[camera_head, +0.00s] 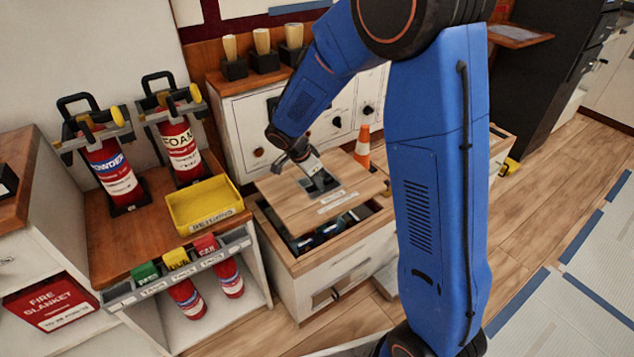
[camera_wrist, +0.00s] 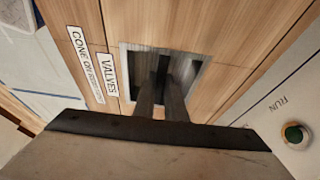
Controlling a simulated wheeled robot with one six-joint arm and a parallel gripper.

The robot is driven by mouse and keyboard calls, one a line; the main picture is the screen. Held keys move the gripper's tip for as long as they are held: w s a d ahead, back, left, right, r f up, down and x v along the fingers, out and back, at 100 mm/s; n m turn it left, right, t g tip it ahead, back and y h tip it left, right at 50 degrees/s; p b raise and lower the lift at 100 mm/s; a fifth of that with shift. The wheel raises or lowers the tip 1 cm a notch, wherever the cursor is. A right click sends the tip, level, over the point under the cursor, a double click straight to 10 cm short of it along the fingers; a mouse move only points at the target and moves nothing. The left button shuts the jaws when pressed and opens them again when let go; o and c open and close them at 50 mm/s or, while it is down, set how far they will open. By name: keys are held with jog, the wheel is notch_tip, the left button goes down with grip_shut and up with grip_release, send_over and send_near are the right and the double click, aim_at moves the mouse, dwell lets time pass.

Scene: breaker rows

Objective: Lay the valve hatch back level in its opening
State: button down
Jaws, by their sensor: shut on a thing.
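The valve hatch (camera_head: 285,205) is a light wooden panel with a recessed metal pull (camera_wrist: 190,68) and white labels, one reading VALVES (camera_wrist: 109,75). My gripper (camera_head: 318,180) reaches into the recess from above and is shut on the hatch there. In the wrist view its two fingers (camera_wrist: 163,88) stand close together inside the metal recess. The hatch is over the cabinet opening (camera_head: 300,241), displaced from its front rim, with a dark gap and some parts showing below. I cannot tell its exact tilt. Its back edge is partly hidden by my arm.
An orange traffic cone (camera_head: 362,150) stands behind the hatch at the right. A yellow tray (camera_head: 205,203) and fire extinguishers (camera_head: 183,152) stand on the left counter.

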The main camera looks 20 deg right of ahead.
aim_at(317, 192)
jog(key=shift+w, duration=0.15)
dwell(0.3)
jog(key=shift+f, duration=2.85)
jog(key=shift+f, duration=2.3)
jog(key=c, duration=1.7)
grip_release()
jog(key=v, duration=1.7)
jog(key=shift+a+r, duration=0.2)
